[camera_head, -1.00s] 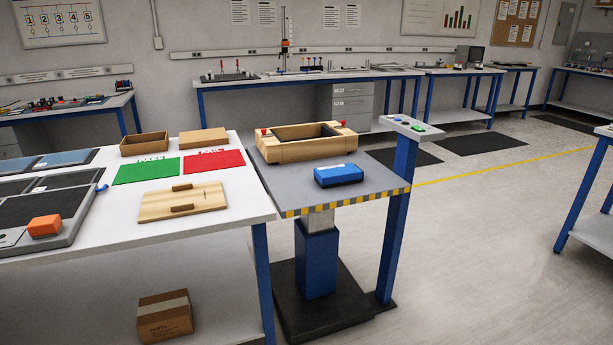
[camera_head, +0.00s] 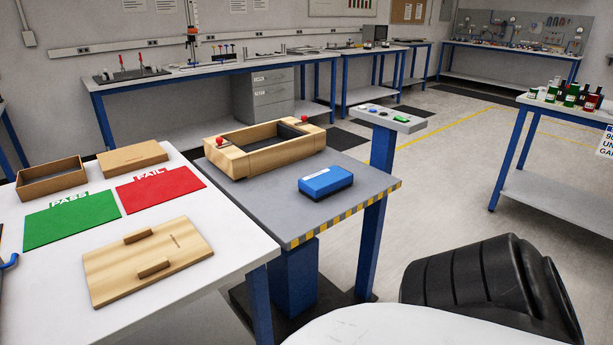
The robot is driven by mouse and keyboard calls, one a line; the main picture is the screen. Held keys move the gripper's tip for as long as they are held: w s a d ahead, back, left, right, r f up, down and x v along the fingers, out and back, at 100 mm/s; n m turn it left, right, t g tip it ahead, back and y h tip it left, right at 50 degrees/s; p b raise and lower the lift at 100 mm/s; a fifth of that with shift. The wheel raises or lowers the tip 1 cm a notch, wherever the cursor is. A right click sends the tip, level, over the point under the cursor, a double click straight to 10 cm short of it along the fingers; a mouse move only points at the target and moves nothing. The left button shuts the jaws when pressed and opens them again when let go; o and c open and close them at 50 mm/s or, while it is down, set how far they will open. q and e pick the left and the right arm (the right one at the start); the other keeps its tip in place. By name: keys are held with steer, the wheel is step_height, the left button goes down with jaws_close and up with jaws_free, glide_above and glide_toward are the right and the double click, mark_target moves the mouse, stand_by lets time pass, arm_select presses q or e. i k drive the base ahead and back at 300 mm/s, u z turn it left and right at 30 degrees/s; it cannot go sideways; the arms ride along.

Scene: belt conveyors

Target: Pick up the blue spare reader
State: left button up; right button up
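The blue spare reader (camera_head: 326,182) is a small blue box with a pale label on top. It lies flat on the grey lift platform (camera_head: 265,222) with a yellow and black striped front edge, near its right side, in front of a wooden frame fixture (camera_head: 262,152). Nothing touches the reader. Neither gripper shows. A white and black part of my own body fills the lower right, apart from the reader.
A white table (camera_head: 190,295) adjoins the platform on the left, holding a wooden board (camera_head: 148,261), green PASS mat (camera_head: 70,219), red FAIL mat (camera_head: 160,188) and cardboard trays. A button post (camera_head: 391,120) stands behind right. Floor is open to the right.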

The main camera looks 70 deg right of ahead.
mark_target(318, 186)
steer(key=z, duration=0.75)
steer(key=i, duration=0.95)
steer(key=z, duration=0.85)
